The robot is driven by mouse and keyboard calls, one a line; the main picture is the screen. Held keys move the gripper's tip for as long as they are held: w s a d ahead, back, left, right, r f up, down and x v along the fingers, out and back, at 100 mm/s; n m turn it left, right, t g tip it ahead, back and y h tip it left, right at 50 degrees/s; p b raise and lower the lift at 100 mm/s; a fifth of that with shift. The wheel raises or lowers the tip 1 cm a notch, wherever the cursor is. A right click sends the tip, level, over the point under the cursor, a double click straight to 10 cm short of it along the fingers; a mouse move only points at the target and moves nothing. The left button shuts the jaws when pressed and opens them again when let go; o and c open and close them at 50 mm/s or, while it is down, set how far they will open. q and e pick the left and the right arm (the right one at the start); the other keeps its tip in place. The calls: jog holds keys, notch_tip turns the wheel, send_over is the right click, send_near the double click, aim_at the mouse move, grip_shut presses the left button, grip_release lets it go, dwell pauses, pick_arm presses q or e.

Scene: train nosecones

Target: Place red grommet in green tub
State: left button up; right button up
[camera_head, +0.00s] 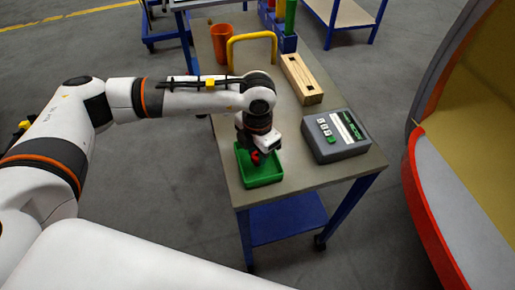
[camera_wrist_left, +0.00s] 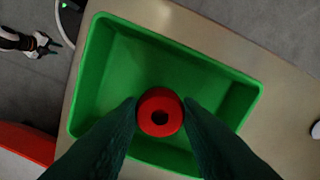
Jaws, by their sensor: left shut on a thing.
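The red grommet (camera_wrist_left: 160,112) is a thick ring with a dark centre hole. My left gripper (camera_wrist_left: 160,115) is shut on it, with a dark finger on each side. In the wrist view the grommet overlaps the green tub (camera_wrist_left: 102,85); how far above the floor of the tub it is, I cannot tell. In the head view the green tub (camera_head: 268,178) sits at the near left corner of the table, and my left gripper (camera_head: 256,157) points down over it with the red grommet partly visible. My right gripper is not clearly seen in the head view.
A grey control box (camera_head: 336,136) with buttons stands right of the tub on the table (camera_head: 222,141). Behind are a wooden block (camera_head: 301,80), a yellow handle (camera_head: 252,37), an orange cup (camera_head: 221,42) and blue bins. A large red-rimmed shell (camera_head: 437,215) is at the right.

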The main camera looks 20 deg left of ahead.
aim_at(257, 155)
pick_arm(q)
jog(key=shift+f, duration=0.1)
pick_arm(e)
jog(key=shift+a, duration=0.1)
pick_arm(q)
jog(key=shift+f+b, duration=0.15)
jog(key=shift+b, duration=0.15)
jog(key=o, duration=0.9)
pick_arm(e)
jog(key=shift+s+f, duration=0.1)
jog(key=shift+s, duration=0.2)
pick_arm(q)
jog(key=shift+o, duration=0.2)
jog(key=shift+r, duration=0.2)
jog(key=shift+r+p, duration=0.2)
jog(key=shift+p, duration=0.2)
jog(key=shift+w+r+b, duration=0.1)
jog(key=shift+r+b, duration=0.2)
jog(key=shift+b, duration=0.05)
notch_tip(257, 155, up, 11)
jog(key=b, duration=0.2)
pick_arm(e)
notch_tip(257, 155, down, 2)
jog(key=shift+f, duration=0.15)
